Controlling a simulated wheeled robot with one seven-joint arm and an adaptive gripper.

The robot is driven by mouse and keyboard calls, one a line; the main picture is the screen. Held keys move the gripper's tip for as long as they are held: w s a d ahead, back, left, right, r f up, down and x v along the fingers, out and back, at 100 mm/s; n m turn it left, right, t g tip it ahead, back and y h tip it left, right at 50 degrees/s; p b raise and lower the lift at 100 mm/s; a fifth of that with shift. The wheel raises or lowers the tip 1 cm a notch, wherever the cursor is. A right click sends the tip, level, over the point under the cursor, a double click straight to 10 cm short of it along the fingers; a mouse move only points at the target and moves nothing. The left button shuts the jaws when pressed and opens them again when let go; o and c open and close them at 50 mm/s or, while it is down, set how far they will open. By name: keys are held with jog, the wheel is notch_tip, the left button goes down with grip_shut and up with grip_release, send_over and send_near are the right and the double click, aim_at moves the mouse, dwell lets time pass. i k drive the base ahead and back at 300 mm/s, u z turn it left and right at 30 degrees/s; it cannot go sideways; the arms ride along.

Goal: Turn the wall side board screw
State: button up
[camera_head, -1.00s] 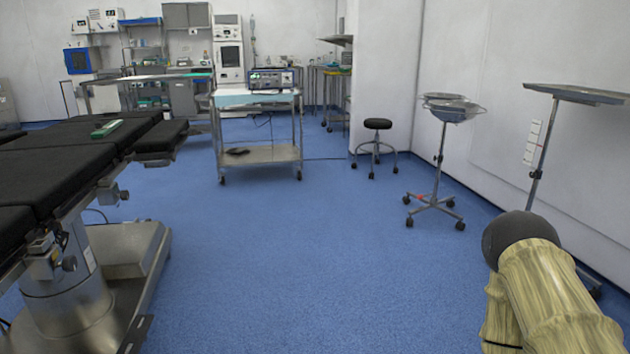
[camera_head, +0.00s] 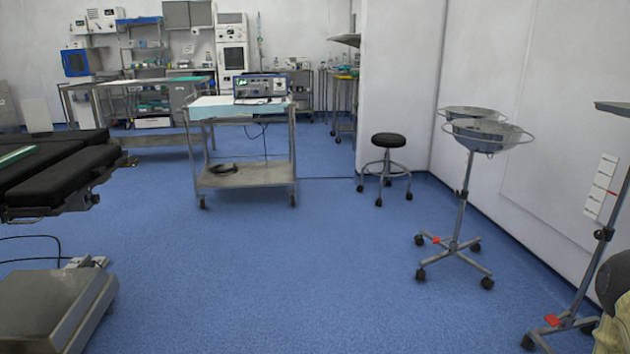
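A narrow white panel (camera_head: 601,187) with small dark and red marks is on the right wall, between the basin stand and the tray stand. It may be the wall side board. It is too small in the picture to make out any screw. My gripper is not in view; only a dark rounded part and a pale streaked part, likely of my arm, show at the lower right edge.
A wheeled basin stand (camera_head: 463,200) and a tray stand (camera_head: 585,275) stand along the right wall. A black stool (camera_head: 387,165) and a steel cart (camera_head: 245,178) are farther back. The operating table (camera_head: 62,168) is at left. The middle floor (camera_head: 300,270) is clear.

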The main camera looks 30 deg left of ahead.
aim_at(94, 199)
jog(key=u, duration=0.3)
jog(key=i, duration=1.65)
jog(key=u, duration=1.85)
jog(key=i, duration=0.9)
jog(key=u, duration=0.8)
